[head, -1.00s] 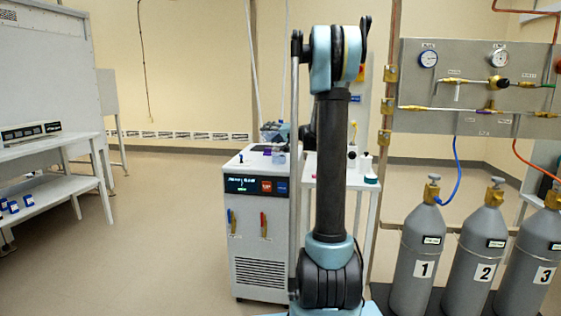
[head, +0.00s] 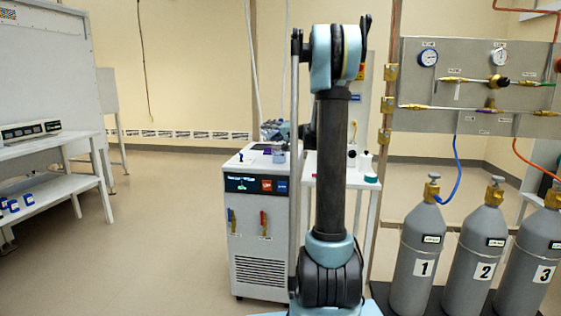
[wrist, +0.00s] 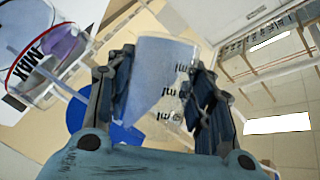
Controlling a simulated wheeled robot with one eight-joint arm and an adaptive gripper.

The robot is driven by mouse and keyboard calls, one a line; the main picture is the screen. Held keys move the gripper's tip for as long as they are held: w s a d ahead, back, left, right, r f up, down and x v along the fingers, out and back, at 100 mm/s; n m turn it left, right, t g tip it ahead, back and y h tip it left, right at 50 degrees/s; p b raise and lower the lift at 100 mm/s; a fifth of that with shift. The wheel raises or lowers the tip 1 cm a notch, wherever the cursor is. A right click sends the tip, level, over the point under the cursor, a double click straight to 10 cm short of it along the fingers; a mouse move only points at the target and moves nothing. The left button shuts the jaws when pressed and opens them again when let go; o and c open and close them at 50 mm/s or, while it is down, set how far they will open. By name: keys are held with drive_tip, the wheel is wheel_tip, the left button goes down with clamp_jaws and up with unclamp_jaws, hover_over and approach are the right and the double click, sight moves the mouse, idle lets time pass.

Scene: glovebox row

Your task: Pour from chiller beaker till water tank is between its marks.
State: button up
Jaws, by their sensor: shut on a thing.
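The chiller beaker (wrist: 160,85) is a clear, marked beaker held between the two fingers of my gripper (wrist: 160,100) in the wrist view. A slanting darker band in it looks like water, but its level is hard to read. The clear water tank (wrist: 22,62) shows at the upper left of the wrist view, with a black MAX label (wrist: 26,67) and a red line. A MIN mark and the water level cannot be made out. In the head view my gripper (head: 275,132) is small, over the top of the white chiller (head: 259,235), and partly hidden by my arm.
A white stand (head: 343,183) with small bottles is right of the chiller. Grey gas cylinders (head: 421,255) and a valve panel (head: 470,90) stand further right. A white bench (head: 50,190) is at the left. The floor between bench and chiller is clear.

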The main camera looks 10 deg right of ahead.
drive_tip(key=shift+d+r+m+t+y, duration=0.1)
drive_tip(key=shift+r+m+t+y, duration=0.3)
drive_tip(key=shift+m, duration=0.6)
idle(2.9)
idle(0.5)
